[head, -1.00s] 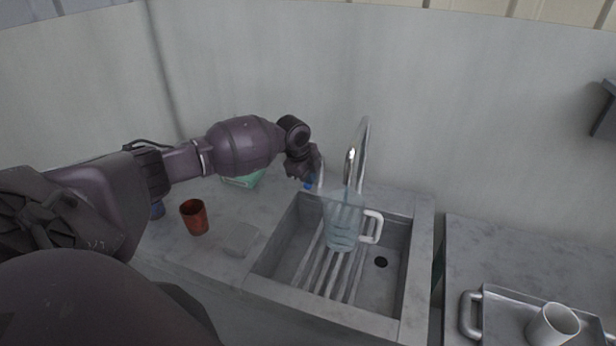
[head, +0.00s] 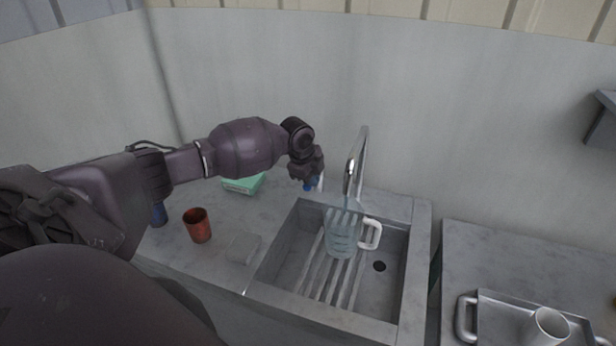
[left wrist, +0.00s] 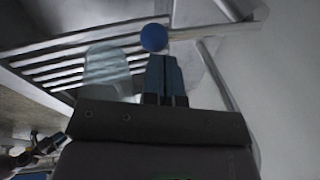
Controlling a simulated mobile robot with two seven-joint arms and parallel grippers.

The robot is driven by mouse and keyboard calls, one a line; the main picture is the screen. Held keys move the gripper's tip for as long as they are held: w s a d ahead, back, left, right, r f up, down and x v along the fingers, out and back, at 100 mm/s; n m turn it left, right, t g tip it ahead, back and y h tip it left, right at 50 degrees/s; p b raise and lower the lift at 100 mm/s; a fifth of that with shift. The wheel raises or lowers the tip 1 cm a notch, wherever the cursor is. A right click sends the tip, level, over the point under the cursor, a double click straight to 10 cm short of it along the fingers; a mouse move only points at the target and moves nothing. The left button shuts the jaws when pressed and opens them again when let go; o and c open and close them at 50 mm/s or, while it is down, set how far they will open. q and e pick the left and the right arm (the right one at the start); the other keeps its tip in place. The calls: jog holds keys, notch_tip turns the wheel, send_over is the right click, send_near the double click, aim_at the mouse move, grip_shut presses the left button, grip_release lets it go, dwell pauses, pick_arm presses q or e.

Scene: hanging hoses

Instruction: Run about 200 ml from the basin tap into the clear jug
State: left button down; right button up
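The clear jug (head: 342,238), with a white handle on its right, stands upright on the slatted rack in the basin (head: 391,290), under the spout of the metal tap (head: 354,165). I cannot tell whether water is in it or running. My left gripper (head: 308,181) is beside the tap's base, at a blue knob (head: 308,188). In the left wrist view, my left fingers (left wrist: 165,76) are together with nothing between them, and the round blue knob (left wrist: 154,38) shows just beyond their tips. The jug (left wrist: 106,70) is partly hidden there. My right gripper is out of view.
A red cup (head: 198,227) and a grey block (head: 243,247) are on the counter left of the basin. A green box (head: 243,184) lies behind them. A tray (head: 497,310) with a white mug (head: 547,328) is on the right counter. The back wall is close behind the tap.

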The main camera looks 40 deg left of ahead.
pick_arm(q)
jog(key=v, duration=1.1)
jog(key=shift+d+b, duration=0.25)
jog(key=shift+b, duration=0.05)
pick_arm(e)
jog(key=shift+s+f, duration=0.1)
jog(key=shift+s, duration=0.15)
pick_arm(q)
jog(key=shift+s+f, duration=0.1)
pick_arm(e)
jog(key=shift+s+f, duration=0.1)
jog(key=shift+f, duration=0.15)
pick_arm(q)
jog(key=shift+s, duration=0.1)
